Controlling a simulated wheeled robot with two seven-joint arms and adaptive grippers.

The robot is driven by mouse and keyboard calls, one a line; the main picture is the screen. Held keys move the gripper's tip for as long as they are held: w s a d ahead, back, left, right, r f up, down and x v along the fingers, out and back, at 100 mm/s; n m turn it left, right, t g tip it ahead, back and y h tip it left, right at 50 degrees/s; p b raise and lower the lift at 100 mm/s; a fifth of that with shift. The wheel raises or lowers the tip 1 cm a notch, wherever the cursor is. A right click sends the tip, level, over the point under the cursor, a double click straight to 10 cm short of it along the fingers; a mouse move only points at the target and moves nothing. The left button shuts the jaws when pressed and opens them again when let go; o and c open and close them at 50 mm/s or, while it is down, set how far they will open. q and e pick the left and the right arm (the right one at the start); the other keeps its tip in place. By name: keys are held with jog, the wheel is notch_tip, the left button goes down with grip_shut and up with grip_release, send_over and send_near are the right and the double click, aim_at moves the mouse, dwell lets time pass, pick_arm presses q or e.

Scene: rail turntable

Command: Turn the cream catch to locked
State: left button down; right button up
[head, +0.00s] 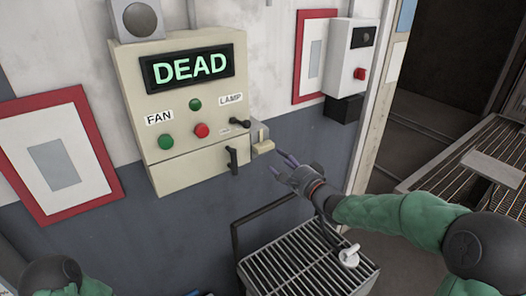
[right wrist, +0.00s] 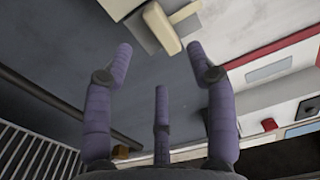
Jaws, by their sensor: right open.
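The cream catch (head: 263,146) sticks out at the lower right side of a cream control box (head: 125,95) on the wall. It also shows at the top of the right wrist view (right wrist: 162,28), as a cream block beside a grey plate. My right gripper (head: 280,163), with purple fingers, is just right of and below the catch, pointing at it. Its fingers are spread and empty (right wrist: 160,52), with a gap to the catch. Any lock marking on the catch cannot be read. My left gripper is out of view; only part of that arm shows at lower left.
The box carries a lit DEAD display (head: 192,67), several buttons and a black lever (head: 232,160). A slatted metal rack (head: 300,262) stands below the right gripper. A white box with a red knob (head: 360,74) hangs at right.

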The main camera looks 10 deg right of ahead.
jog(key=x, duration=0.8)
jog(key=shift+f, duration=0.1)
grip_shut()
